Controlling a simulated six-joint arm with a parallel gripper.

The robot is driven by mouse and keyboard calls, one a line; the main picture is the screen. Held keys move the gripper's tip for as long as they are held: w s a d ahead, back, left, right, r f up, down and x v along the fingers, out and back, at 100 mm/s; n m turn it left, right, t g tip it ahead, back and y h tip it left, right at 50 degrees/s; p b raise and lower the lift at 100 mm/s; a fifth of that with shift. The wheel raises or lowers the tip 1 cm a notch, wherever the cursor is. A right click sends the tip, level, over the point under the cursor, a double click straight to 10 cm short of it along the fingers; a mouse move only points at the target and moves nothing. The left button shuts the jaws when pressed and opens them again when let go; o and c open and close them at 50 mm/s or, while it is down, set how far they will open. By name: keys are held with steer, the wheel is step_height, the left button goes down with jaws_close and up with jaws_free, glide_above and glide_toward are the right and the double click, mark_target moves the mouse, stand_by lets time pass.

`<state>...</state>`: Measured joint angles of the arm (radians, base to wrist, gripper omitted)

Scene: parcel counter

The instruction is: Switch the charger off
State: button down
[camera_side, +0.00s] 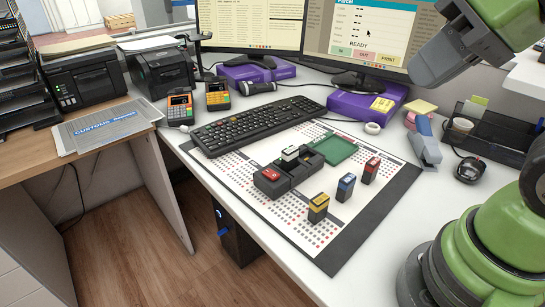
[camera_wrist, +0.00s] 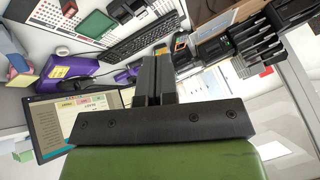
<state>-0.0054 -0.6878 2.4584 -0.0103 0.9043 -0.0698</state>
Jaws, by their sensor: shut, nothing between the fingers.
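A dark block-shaped unit (camera_side: 289,176), which looks like the charger, lies on the white mat. A red piece (camera_side: 271,174) sits on its near left end and a white piece (camera_side: 290,153) on its far part. I cannot tell which piece is a switch or its position. Part of the dark unit shows at the top edge in the wrist view (camera_wrist: 122,9). My gripper (camera_side: 424,70) is at the upper right in the side view, high above the desk and well away from the unit. Its fingers (camera_wrist: 153,80) are together and empty.
Yellow (camera_side: 318,207), blue (camera_side: 346,187) and red (camera_side: 371,170) blocks stand right of the unit. A green tray (camera_side: 333,149) lies behind it. A keyboard (camera_side: 254,123), stapler (camera_side: 426,145), mouse (camera_side: 470,169) and monitors (camera_side: 355,35) surround the mat. The mat's front is clear.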

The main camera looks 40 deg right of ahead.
steer(key=w+n+g, duration=0.2)
steer(key=w+n, duration=0.4)
steer(key=w, duration=0.1)
steer(key=n+g+h, duration=0.2)
steer(key=n+g, duration=0.3)
steer(key=n, duration=1)
glide_above(276, 176)
step_height(276, 176, down, 18)
steer(key=shift+n, duration=0.3)
steer(key=shift+f, duration=3.7)
steer(key=shift+f, duration=0.65)
steer(key=shift+r, duration=2.5)
